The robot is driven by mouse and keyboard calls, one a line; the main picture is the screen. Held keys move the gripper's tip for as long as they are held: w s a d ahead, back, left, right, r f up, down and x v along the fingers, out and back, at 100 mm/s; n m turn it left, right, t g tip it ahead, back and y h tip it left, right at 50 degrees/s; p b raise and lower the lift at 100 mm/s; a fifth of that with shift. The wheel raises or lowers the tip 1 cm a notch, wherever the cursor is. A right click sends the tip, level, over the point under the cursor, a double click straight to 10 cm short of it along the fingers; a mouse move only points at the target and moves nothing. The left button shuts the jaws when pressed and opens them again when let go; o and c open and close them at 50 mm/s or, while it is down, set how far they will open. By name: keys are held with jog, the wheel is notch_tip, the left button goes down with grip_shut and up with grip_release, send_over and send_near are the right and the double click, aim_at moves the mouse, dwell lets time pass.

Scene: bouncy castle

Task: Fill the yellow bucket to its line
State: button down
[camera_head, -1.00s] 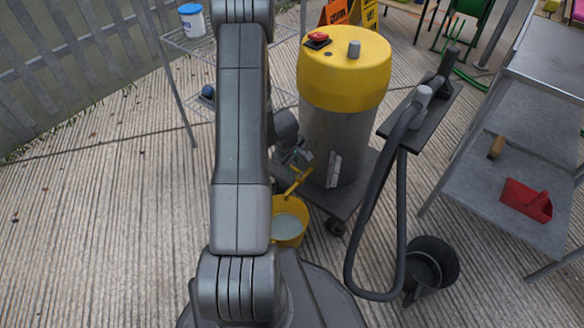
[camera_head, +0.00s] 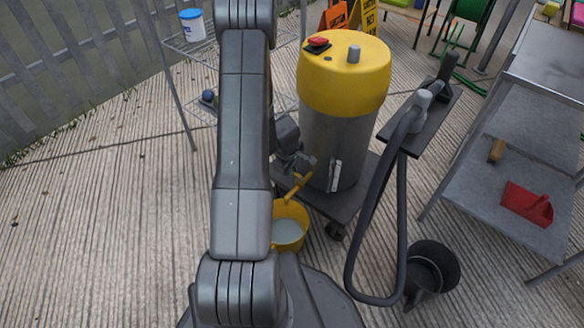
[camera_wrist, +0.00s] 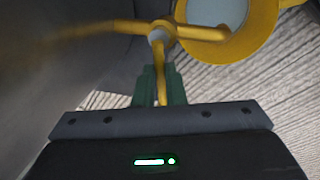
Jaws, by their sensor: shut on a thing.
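The yellow bucket (camera_head: 302,233) stands on the ground at the foot of the yellow-topped grey tank (camera_head: 330,125), partly hidden behind my arm. It holds a pale liquid (camera_head: 286,231); no fill line can be made out. The bucket also shows at the upper right of the wrist view (camera_wrist: 262,38). A yellow tap (camera_head: 297,186) sits low on the tank, above the bucket. My gripper (camera_wrist: 160,82) has green fingers shut on the yellow tap's lever (camera_wrist: 160,72). In the head view my gripper (camera_head: 303,165) is beside the tank, its fingertips hard to make out.
A wire rack (camera_head: 170,85) stands behind my arm. Ground at left is clear.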

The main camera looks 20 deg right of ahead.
jog(key=shift+s+a+n, duration=0.1)
jog(key=shift+s+n, duration=0.05)
jog(key=shift+n, duration=0.45)
jog(key=c, duration=1.5)
grip_release()
jog(key=r+p, duration=0.3)
jog(key=r, duration=0.1)
jog(key=s+a+r+p, duration=0.1)
jog(key=r+p, duration=0.2)
jog(key=r, duration=0.2)
jog(key=s+a+r+p, duration=0.1)
jog(key=r+p, duration=0.2)
jog(key=r, duration=0.1)
jog(key=shift+r, duration=0.3)
jog(key=shift+w, duration=0.1)
